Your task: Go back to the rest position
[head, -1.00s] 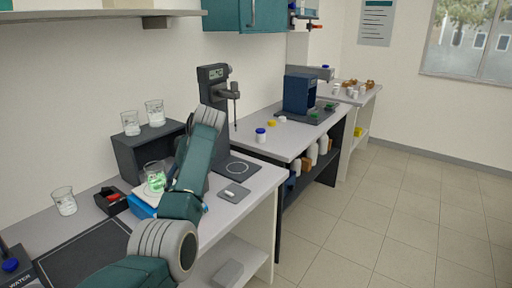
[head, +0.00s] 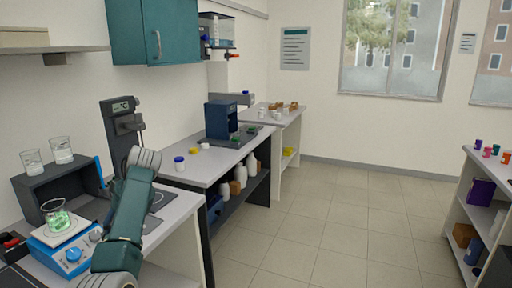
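My teal and grey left arm (head: 125,220) rises from the bottom left and is bent in front of the bench. Its gripper is not visible in the head view, so I cannot see its fingers or anything in them. My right arm and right gripper are out of view. A glass beaker with green contents (head: 57,216) stands upright on a blue device with a white top (head: 67,262), left of my arm. The arm hides part of the bench behind it.
A dark stirrer stand (head: 116,125) is behind my arm. A shelf (head: 481,209) stands at right. The tiled floor (head: 340,220) between is clear.

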